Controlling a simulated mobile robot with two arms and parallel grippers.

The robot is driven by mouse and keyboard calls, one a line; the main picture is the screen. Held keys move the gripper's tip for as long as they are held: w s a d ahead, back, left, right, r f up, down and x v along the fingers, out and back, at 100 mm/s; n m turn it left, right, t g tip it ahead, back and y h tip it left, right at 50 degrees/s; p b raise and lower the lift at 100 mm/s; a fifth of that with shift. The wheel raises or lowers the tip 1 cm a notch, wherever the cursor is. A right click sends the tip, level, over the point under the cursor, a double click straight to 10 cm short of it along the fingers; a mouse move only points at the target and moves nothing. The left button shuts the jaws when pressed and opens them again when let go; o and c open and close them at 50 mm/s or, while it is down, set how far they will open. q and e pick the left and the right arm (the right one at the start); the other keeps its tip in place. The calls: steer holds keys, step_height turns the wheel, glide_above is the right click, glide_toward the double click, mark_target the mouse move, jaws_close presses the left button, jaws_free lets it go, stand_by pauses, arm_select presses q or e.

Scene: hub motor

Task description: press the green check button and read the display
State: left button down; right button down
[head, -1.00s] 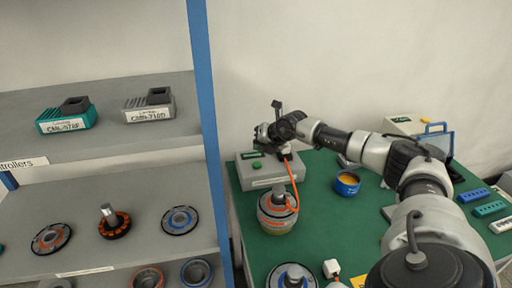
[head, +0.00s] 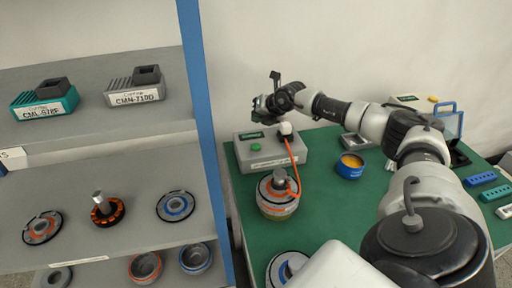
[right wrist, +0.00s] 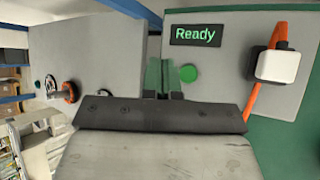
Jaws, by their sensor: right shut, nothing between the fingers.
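The grey tester box (head: 283,158) stands at the back left of the green table. Its round green check button (head: 255,146) and dark display (head: 250,135) are on its face. In the right wrist view the display (right wrist: 195,35) reads "Ready", and the green button (right wrist: 188,73) is just right of the fingertips. My right gripper (head: 262,108) is above the box; its fingers (right wrist: 164,76) are shut and empty. It looks apart from the button. A white plug (right wrist: 277,66) with an orange cable sits on the box. The cable runs to a hub motor (head: 278,196). My left gripper is out of view.
A grey shelf (head: 100,145) with a blue post (head: 203,120) stands left, holding controllers and motor parts. A blue tin (head: 350,165) with orange contents is right of the box. Blue and teal blocks lie at the right table edge.

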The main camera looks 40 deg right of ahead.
mark_target(257, 145)
step_height(257, 145, down, 7)
steer(key=b, duration=0.5)
steer(key=shift+f, duration=0.45)
stand_by(1.4)
steer(key=shift+f, duration=0.35)
steer(key=shift+f+b, duration=0.45)
steer(key=shift+f, duration=0.1)
stand_by(0.6)
steer(key=shift+r, duration=0.1)
steer(key=shift+r+p, duration=0.85)
steer(key=shift+p, duration=0.1)
